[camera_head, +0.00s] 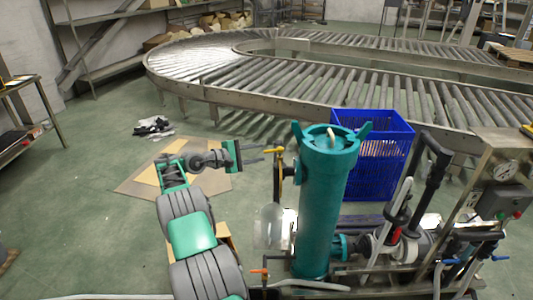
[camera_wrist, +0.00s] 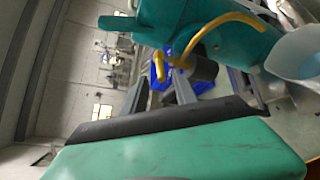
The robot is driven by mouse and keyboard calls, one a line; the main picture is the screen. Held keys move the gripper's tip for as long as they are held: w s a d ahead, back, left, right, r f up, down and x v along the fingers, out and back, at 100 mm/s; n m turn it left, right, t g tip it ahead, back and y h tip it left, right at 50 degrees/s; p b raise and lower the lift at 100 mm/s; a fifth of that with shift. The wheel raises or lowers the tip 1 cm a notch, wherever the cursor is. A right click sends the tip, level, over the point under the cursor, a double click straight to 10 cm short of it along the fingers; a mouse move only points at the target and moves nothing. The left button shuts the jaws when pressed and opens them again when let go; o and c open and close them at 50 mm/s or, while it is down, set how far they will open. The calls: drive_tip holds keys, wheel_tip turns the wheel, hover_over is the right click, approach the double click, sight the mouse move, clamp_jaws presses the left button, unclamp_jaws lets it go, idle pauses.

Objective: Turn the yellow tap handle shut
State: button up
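The yellow tap handle (camera_head: 273,150) sticks out to the left of a tall teal filter cylinder (camera_head: 322,205), near its upper part. In the wrist view a yellow handle (camera_wrist: 181,60) shows beyond my gripper, beside a dark fitting. My gripper (camera_head: 260,154) is left of the handle in the head view, with its two thin grey fingers apart and pointing right at it. The fingers appear empty. The fingertips are close to the handle, but I cannot tell whether they touch it.
A blue crate (camera_head: 378,150) stands behind the cylinder. A clear bowl (camera_head: 272,228) hangs below the tap, and an orange handle (camera_head: 259,271) sits lower down. Pipes and a control box (camera_head: 502,200) are at right. A roller conveyor (camera_head: 240,88) curves behind. Floor at left is mostly clear.

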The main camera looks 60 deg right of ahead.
drive_tip(key=shift+v, duration=1.15)
